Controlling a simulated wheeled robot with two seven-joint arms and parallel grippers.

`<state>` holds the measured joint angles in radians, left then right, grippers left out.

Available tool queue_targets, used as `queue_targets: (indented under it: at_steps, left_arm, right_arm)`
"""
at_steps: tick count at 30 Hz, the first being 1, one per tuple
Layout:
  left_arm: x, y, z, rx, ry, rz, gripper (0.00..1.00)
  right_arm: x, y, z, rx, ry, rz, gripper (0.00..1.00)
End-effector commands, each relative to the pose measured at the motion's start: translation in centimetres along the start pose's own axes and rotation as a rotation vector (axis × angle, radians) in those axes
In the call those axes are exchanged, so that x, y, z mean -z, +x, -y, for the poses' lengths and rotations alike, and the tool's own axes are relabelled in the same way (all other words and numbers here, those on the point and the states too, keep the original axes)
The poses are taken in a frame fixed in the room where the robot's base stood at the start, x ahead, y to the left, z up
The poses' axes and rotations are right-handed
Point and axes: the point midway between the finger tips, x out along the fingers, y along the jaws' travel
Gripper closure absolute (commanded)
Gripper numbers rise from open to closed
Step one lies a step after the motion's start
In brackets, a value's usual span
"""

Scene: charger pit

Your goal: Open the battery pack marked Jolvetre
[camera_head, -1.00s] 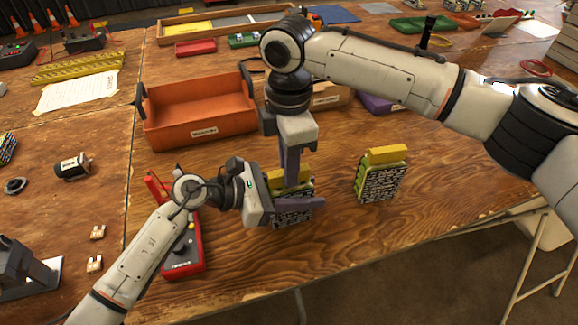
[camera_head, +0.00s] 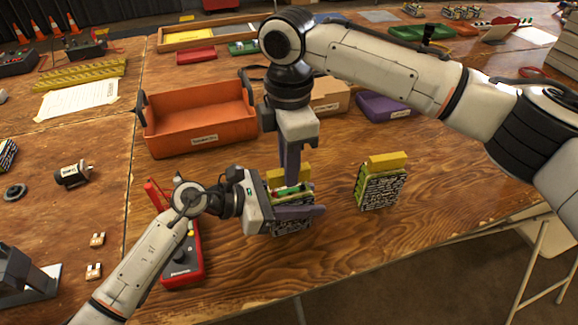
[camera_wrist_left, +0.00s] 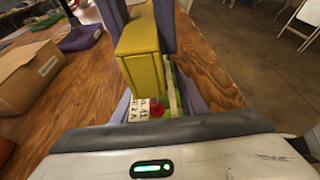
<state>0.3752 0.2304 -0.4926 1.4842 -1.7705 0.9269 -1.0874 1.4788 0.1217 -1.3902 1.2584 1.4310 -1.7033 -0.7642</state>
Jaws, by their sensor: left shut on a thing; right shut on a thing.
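A battery pack (camera_head: 292,226) with a dark, pale-patterned body stands near the table's front. My left gripper (camera_head: 298,212) is shut on its body. My right gripper (camera_head: 291,168) points down and is shut on its yellow lid (camera_head: 275,178), which also shows between purple fingers in the left wrist view (camera_wrist_left: 141,60). The lid stands up off the body, and green, white and red parts (camera_head: 290,191) show inside. A white label with partly readable print (camera_wrist_left: 147,107) shows in the wrist view. A similar pack (camera_head: 381,187) with a yellow top stands to the right. I cannot read the name Jolvetre on either.
A red device with a knob (camera_head: 183,262) sits close left of the pack, beneath my left arm. An orange bin (camera_head: 198,130), a cardboard box (camera_head: 330,97) and a purple bin (camera_head: 384,106) stand behind. The table's front edge is near; wood right of the packs is clear.

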Motion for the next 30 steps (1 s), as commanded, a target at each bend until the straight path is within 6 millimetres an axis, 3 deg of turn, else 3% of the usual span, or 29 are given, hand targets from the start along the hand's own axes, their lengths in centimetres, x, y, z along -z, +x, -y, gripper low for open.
queue_targets:
  at_steps: [9, 15, 16, 19, 30]
  left_arm:
    - [0.0, -0.1, -0.1, -0.002, 0.000, 0.000, 1.00]
    - [0.0, -0.1, -0.1, -0.002, 0.000, 0.000, 1.00]
    - [0.0, -0.1, -0.1, -0.002, 0.000, 0.000, 0.58]
    - [0.0, 0.0, -0.1, -0.002, 0.000, 0.000, 0.41]
    - [0.1, -0.5, -0.1, -0.002, 0.001, -0.001, 0.39]
  right_arm:
    - [0.1, -3.6, 0.0, -0.002, -0.001, -0.001, 1.00]
    - [0.0, -3.7, 0.0, -0.001, 0.000, 0.000, 1.00]
    - [0.0, -3.7, 0.0, -0.001, 0.000, 0.000, 1.00]
    - [0.0, -3.7, 0.0, -0.001, 0.000, 0.000, 1.00]
    - [0.0, -3.6, 0.0, 0.000, 0.000, 0.000, 1.00]
